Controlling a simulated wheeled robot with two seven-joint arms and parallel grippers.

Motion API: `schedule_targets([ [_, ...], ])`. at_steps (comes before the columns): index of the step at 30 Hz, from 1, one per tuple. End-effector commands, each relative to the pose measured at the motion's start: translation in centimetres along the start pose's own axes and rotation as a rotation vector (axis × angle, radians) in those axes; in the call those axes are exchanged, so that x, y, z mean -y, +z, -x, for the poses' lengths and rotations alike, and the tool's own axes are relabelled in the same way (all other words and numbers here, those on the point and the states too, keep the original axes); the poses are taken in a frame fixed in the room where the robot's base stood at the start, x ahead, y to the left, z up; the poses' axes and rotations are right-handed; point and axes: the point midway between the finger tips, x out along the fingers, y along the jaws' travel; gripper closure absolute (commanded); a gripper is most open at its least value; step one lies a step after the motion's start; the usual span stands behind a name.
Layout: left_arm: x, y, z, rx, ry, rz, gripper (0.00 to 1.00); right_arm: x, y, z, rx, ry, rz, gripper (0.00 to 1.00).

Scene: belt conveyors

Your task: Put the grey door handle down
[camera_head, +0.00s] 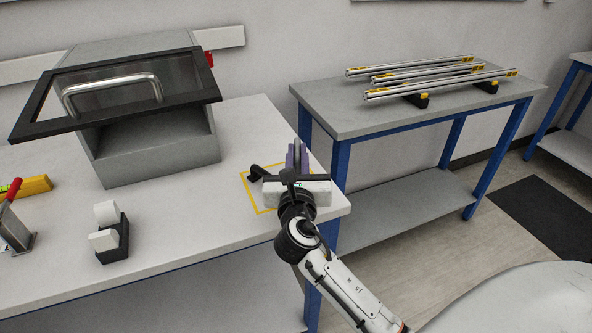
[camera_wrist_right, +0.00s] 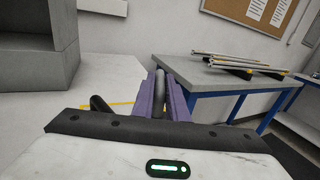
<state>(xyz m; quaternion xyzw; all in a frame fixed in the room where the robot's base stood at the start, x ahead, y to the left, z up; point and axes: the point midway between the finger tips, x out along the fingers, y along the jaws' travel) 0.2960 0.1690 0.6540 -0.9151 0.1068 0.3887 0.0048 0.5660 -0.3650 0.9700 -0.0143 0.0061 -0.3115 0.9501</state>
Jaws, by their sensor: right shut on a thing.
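The grey door handle (camera_wrist_right: 160,82) shows as a slim grey piece between the purple fingers in the right wrist view. Its tip also shows in the head view (camera_head: 297,144). My right gripper (camera_head: 297,157) is shut on it, over or beside the yellow-outlined square (camera_head: 259,207) near the table's right end. The fingers hide most of the handle, and I cannot tell whether it touches the table. A black lever-like piece (camera_head: 254,174) shows just left of the gripper, within or over the outline. My left gripper is not in view.
A grey box (camera_head: 155,158) with a raised black-framed glass door (camera_head: 45,130) stands at the back left. A black holder with white blocks (camera_head: 115,245) and a red-handled tool (camera_head: 12,200) stand at the front left. Metal rods (camera_head: 430,75) lie on the second table (camera_head: 345,115).

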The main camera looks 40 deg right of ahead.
Motion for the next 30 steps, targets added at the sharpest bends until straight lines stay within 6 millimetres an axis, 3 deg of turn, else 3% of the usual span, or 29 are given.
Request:
schedule_targets([
  [3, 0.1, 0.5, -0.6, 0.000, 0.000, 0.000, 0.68, -0.1, -2.2, 0.0, -0.004, 0.001, 0.004, 1.00],
  [7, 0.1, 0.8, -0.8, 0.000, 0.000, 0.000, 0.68, -0.1, -3.4, 0.0, -0.002, 0.001, 0.002, 1.00],
  [30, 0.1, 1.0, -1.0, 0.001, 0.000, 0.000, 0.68, -0.2, -4.6, 0.1, -0.001, 0.002, 0.001, 1.00],
])
